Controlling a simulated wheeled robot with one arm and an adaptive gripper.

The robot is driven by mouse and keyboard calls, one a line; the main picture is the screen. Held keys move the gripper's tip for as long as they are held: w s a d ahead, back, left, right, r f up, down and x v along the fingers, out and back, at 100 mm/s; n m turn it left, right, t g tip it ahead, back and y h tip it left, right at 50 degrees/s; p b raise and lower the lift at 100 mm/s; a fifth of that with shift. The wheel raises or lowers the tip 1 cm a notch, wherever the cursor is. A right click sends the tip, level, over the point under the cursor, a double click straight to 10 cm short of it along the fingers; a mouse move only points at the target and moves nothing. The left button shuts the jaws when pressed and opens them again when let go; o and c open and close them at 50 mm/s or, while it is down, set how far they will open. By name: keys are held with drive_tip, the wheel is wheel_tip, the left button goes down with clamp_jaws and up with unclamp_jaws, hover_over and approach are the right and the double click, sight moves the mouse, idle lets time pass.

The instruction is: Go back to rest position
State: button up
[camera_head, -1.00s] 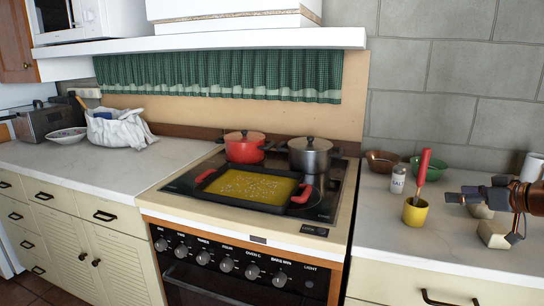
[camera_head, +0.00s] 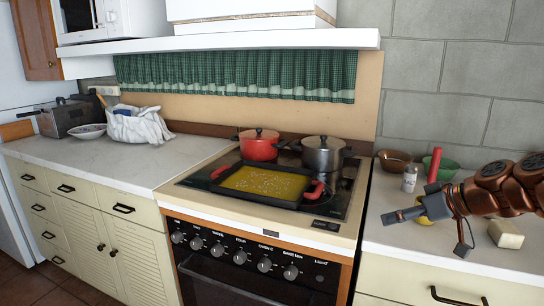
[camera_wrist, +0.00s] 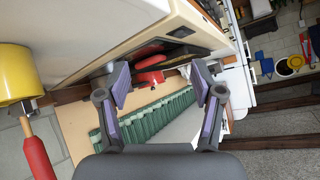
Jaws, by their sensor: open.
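My gripper (camera_head: 398,216) reaches in from the right in the head view, pointing left over the right counter, empty. In the wrist view its two fingers stand wide apart with nothing between them (camera_wrist: 160,84). The yellow cup (camera_head: 424,218) is mostly hidden behind the gripper in the head view. A red-handled utensil (camera_head: 434,165) stands in it. In the wrist view the yellow cup (camera_wrist: 18,75) and red handle (camera_wrist: 36,158) lie at the left, outside the fingers.
A white salt shaker (camera_head: 409,180), brown bowl (camera_head: 395,160), green bowl (camera_head: 440,166) and pale block (camera_head: 505,233) are on the right counter. The stove bears a black tray of yellow food (camera_head: 262,184), a red pot (camera_head: 259,147) and a steel pot (camera_head: 323,155). The left counter (camera_head: 150,165) has free room.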

drive_tip(key=s+a+f+g+h, duration=0.2)
drive_tip(key=s+a+f+g, duration=0.5)
drive_tip(key=s+a, duration=0.7)
drive_tip(key=s+d+f+m+g+h, duration=0.25)
drive_tip(key=s+f, duration=0.25)
drive_tip(key=s, duration=0.6)
drive_tip(key=s+d+f+m+g+h, duration=0.1)
drive_tip(key=s+f+m+h, duration=0.2)
drive_tip(key=s+f, duration=0.55)
wheel_tip(320, 180, up, 22)
drive_tip(key=s+t+p, duration=0.1)
drive_tip(key=p, duration=1.6)
drive_tip(key=shift+s+a+f, duration=0.15)
drive_tip(key=shift+s+f, duration=0.05)
drive_tip(key=shift+f, duration=0.05)
